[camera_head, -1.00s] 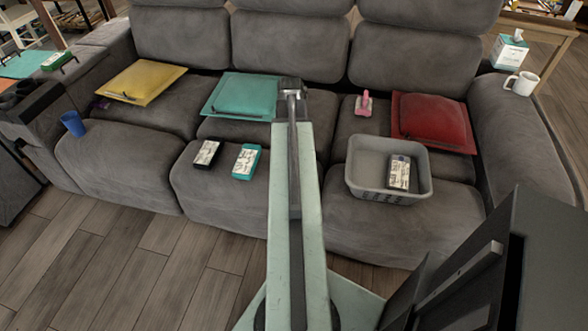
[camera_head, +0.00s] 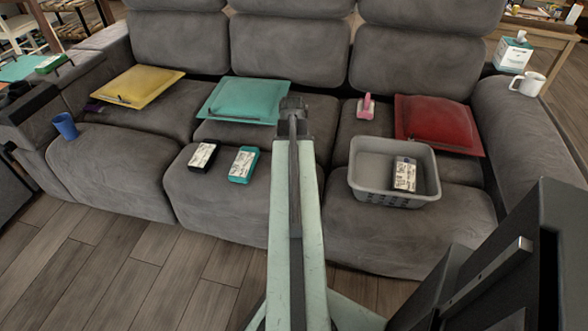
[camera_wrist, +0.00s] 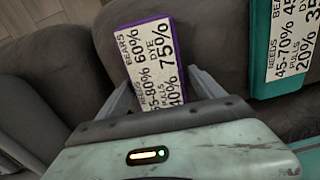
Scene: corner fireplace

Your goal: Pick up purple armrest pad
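A purple-sided pad with a white printed label (camera_wrist: 152,62) lies on grey upholstery in the wrist view. The two fingers of my gripper (camera_wrist: 162,92) are apart, one on each side of the pad's near end. I cannot tell whether they touch it or are still above it. In the head view my gripper is hidden behind my arm.
A teal labelled box (camera_wrist: 288,45) lies right of the pad. In the head view, a dark labelled box (camera_head: 203,156) and a teal one (camera_head: 243,165) lie on the sofa. A grey basket (camera_head: 393,197), teal cushion (camera_head: 245,100) and red cushion (camera_head: 438,122) are also there.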

